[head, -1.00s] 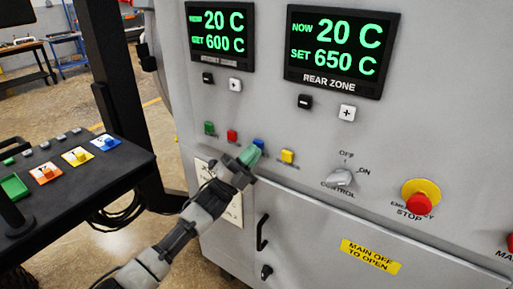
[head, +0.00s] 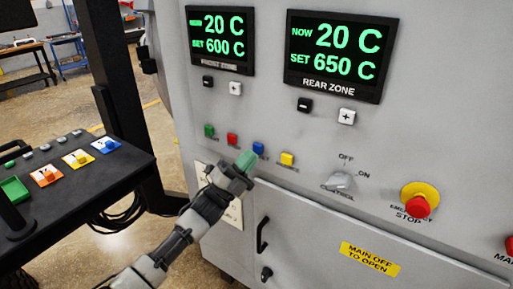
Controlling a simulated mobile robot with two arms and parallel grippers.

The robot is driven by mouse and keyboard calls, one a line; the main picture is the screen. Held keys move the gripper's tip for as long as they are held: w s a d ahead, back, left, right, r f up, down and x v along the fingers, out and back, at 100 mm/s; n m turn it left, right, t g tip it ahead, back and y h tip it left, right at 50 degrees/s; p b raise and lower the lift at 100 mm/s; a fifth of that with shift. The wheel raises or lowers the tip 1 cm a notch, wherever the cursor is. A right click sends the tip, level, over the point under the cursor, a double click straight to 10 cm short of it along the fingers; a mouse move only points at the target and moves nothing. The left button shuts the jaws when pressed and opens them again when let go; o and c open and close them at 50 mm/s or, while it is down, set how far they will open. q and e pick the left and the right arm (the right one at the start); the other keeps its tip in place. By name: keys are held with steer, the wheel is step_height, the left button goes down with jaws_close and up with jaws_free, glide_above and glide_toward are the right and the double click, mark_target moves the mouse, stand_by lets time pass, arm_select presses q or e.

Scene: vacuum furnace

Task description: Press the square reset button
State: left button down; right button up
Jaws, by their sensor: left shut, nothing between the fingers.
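My right gripper is not in view.
Two temperature displays (head: 332,55) with black and white buttons are above. A control knob (head: 340,182) and a red emergency stop (head: 418,200) are to the right. A door handle (head: 262,235) is below. A black console (head: 110,178) with coloured switches stands at left.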

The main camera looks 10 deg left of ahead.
arm_select(q)
steer(key=shift+s, duration=0.15)
steer(key=s, duration=0.1)
steer(key=s+a+p, duration=0.1)
steer(key=s, duration=0.1)
steer(key=s+p, duration=0.1)
steer(key=shift+s+a, duration=0.25)
steer(key=shift+a, duration=0.1)
stand_by(0.6)
